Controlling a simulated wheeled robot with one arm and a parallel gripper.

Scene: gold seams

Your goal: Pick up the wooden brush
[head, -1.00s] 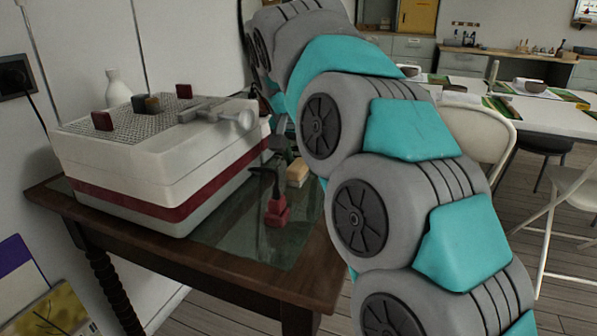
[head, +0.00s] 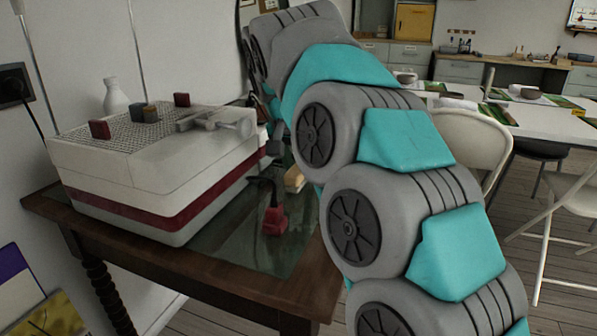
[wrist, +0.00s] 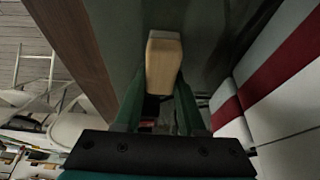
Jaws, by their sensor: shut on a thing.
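The wooden brush (wrist: 163,65) shows in the wrist view as a pale wooden block between the two dark green fingers of my gripper (wrist: 160,88). My gripper is shut on it. In the head view the brush (head: 294,179) is a small pale block by the table's right side, partly hidden by my arm. My gripper is mostly hidden behind my arm there. I cannot tell whether the brush touches the tabletop.
A white machine with a red stripe (head: 165,190) fills the left of the dark wooden table (head: 240,290). A red object with a black upper part (head: 273,220) stands on the table's glass top in front of the brush. Chairs and a white table (head: 550,120) are behind, right.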

